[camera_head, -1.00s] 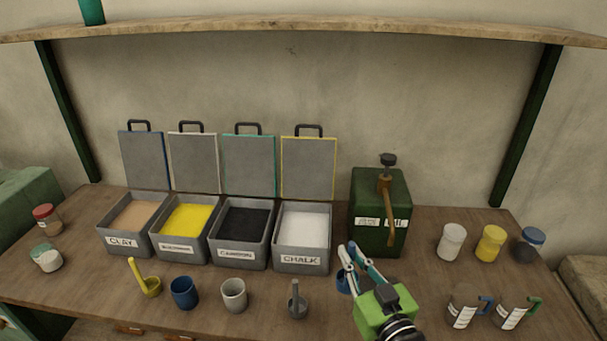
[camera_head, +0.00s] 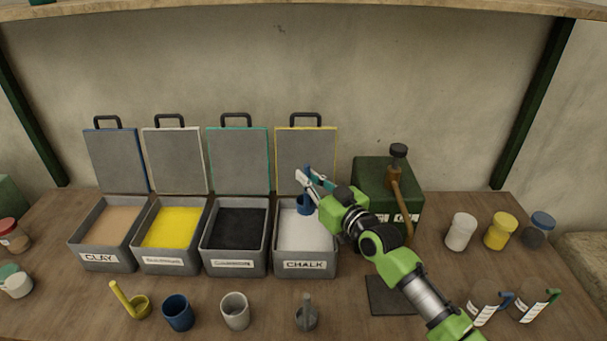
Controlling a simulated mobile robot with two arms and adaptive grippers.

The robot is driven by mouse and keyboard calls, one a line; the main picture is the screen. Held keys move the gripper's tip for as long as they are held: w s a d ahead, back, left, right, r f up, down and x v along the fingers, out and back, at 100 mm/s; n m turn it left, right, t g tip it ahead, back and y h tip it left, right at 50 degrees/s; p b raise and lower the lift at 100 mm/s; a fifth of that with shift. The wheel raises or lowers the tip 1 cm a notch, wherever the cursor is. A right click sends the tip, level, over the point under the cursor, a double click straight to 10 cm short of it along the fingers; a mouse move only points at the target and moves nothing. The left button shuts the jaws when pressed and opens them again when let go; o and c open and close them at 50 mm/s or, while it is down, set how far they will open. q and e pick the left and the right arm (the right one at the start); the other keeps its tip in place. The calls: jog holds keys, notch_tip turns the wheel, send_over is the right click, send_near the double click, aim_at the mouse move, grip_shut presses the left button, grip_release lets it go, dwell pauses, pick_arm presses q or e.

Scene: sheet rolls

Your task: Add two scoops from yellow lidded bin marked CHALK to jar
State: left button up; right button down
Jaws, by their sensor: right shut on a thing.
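The yellow-edged lid (camera_head: 306,160) of the grey bin labelled CHALK (camera_head: 305,266) stands open, and white powder (camera_head: 301,237) fills the bin. My right gripper (camera_head: 312,187) is over the back of this bin, shut on a small blue scoop (camera_head: 305,206). The scoop's bowl is over the powder; I cannot tell whether it touches it or holds any. Which jar is meant is unclear. My left gripper is out of view.
Open bins of clay (camera_head: 100,262), yellow powder (camera_head: 172,266) and black powder (camera_head: 233,268) stand to the left. Cups and scoops line the front. A green box (camera_head: 372,176) with a lever stands behind my right arm. A dark mat (camera_head: 392,308) lies bare.

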aim_at(306, 215)
notch_tip(306, 215, down, 3)
jog(key=shift+w+a+f+b, duration=0.1)
jog(key=shift+b, duration=0.9)
notch_tip(306, 215, down, 6)
jog(key=b, duration=0.5)
jog(key=shift+w+a, duration=0.1)
jog(key=shift+w, duration=0.05)
notch_tip(306, 215, down, 4)
jog(key=b, duration=0.4)
jog(key=shift+f, duration=0.1)
jog(key=shift+f+b, duration=0.25)
jog(key=shift+b, duration=0.2)
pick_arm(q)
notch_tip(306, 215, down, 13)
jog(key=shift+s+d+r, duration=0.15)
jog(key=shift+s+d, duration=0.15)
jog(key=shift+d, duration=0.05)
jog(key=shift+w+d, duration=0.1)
pick_arm(e)
jog(key=shift+r, duration=0.1)
